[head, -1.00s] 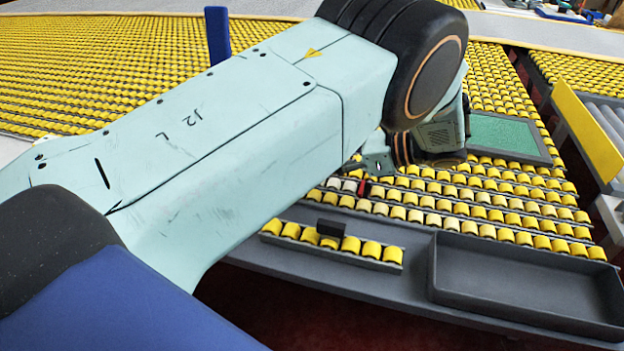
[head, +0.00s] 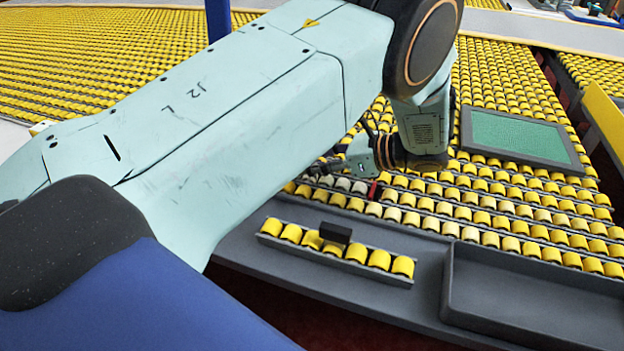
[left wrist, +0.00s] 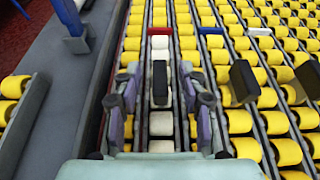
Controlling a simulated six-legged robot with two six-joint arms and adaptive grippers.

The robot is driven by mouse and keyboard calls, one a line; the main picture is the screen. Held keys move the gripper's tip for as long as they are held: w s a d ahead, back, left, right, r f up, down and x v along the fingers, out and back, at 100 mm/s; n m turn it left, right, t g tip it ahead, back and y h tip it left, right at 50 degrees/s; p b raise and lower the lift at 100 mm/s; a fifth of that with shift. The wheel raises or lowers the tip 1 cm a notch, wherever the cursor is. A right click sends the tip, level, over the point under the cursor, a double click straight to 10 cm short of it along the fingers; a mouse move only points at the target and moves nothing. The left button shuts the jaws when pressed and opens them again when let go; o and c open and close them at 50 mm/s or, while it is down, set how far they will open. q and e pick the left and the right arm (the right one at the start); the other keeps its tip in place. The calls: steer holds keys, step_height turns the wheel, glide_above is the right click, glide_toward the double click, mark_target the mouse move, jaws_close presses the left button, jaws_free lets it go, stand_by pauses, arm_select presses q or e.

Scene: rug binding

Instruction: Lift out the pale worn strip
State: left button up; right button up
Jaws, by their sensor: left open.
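The pale worn strip (left wrist: 161,123) is a row of off-white rollers among yellow rows, with a black block (left wrist: 160,84) standing on it. In the head view its pale rollers (head: 343,184) show just below my gripper, beside a red marker (head: 375,190). My left gripper (left wrist: 160,74) is open, with one finger on each side of the strip and the block between them. I cannot tell whether the fingers touch anything. In the head view this gripper (head: 330,166) is partly hidden by its own arm. My right gripper is not in view.
A short strip of bright yellow rollers (head: 379,259) with a black block lies on the grey ledge. An empty grey tray (head: 535,282) is right of it. A green panel (head: 520,135) lies on the rollers. More black blocks (left wrist: 243,81) stand on neighbouring rows.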

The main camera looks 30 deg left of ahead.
arm_select(q)
steer(key=shift+x, duration=1.15)
steer(key=shift+d+r, duration=0.1)
steer(key=shift+d, duration=0.1)
steer(key=shift+c, duration=1)
steer(key=shift+a, duration=0.15)
steer(key=c, duration=0.6)
jaws_close()
